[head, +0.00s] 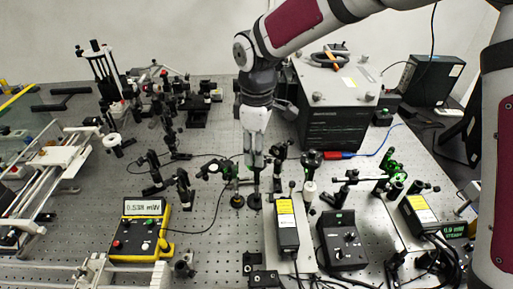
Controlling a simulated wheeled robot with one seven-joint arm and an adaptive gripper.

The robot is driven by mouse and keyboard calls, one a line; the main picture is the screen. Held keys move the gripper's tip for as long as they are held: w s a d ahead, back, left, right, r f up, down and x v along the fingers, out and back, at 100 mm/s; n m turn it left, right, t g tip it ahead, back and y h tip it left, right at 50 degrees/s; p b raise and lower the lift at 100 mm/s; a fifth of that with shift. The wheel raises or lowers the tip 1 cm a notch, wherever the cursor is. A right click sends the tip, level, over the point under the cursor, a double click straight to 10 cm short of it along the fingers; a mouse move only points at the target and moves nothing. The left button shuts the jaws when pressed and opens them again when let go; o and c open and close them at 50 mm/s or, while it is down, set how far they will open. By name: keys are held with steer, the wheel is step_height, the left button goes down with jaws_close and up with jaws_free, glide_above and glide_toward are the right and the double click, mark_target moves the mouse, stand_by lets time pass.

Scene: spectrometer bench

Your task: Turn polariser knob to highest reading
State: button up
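My gripper (254,170) points straight down over the middle of the optical bench (215,255). Its fingers look close together among the black optic posts, and I cannot tell whether they are around a knob. The polariser knob cannot be made out with certainty; a round optic mount (213,168) stands just left of the fingers. A yellow power meter (140,230) sits at the front left, with its display (144,207) reading about 0.538 mW, the last digits blurred. A small green display (454,231) at the right appears to read "STEADY" below a number.
Black boxes with yellow labels (286,225) and (419,213) and a black control box (342,240) stand at front centre and right. A large black instrument (332,122) stands behind my gripper. Posts crowd the left; bare bench shows at front centre-left.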

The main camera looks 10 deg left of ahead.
steer(key=shift+c, duration=0.3)
jaws_close()
steer(key=shift+m, duration=0.4)
steer(key=m, duration=0.5)
steer(key=shift+m, duration=0.3)
steer(key=m, duration=0.3)
steer(key=shift+m+p, duration=0.3)
steer(key=shift+p, duration=0.05)
steer(key=shift+m+p, duration=0.35)
steer(key=shift+m, duration=1.25)
